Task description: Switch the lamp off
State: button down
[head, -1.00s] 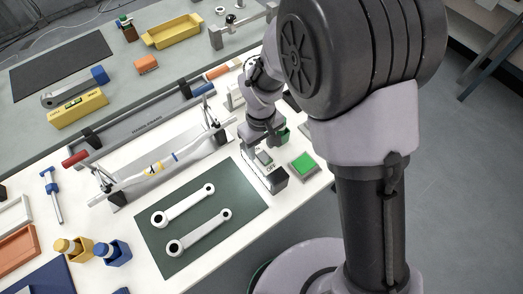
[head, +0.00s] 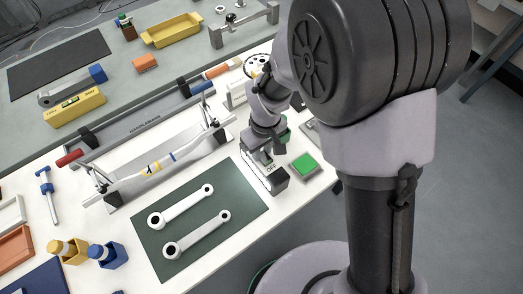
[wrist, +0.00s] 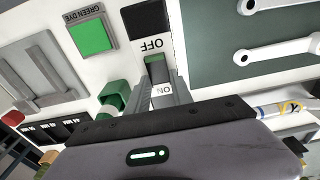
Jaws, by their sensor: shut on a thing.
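The lamp switch is a dark and white box with the word OFF at its near end, and it stands on the white table beside the green mat; its dark end (head: 277,186) shows in the head view. In the wrist view the switch (wrist: 152,45) shows OFF beyond my fingertips and ON between my fingers. A dark green slider (wrist: 155,68) lies between OFF and ON. My gripper (wrist: 157,77) points down over the switch, its fingers shut around the slider. It also shows in the head view (head: 262,163), partly hidden by its own wrist. I see no lamp.
A green dye pad (head: 304,163) lies right of the switch. The dark green mat (head: 205,222) with two white wrenches (head: 182,205) lies to the left. A green container (wrist: 112,97) stands close beside my gripper. A frame tube on a stand (head: 155,170) is farther left.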

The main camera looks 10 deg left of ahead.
jog(key=b, duration=0.2)
jog(key=t+y+b, duration=0.1)
jog(key=b, duration=0.1)
jog(key=shift+s+d+f, duration=0.1)
jog(key=shift+d+f, duration=0.05)
jog(key=shift+f, duration=0.25)
jog(key=shift+s+d+r+t+y+b, duration=0.1)
jog(key=shift+r+t+y+b, duration=0.3)
jog(key=shift+b, duration=0.45)
jog(key=shift+r, duration=0.1)
jog(key=c, duration=1.1)
grip_release()
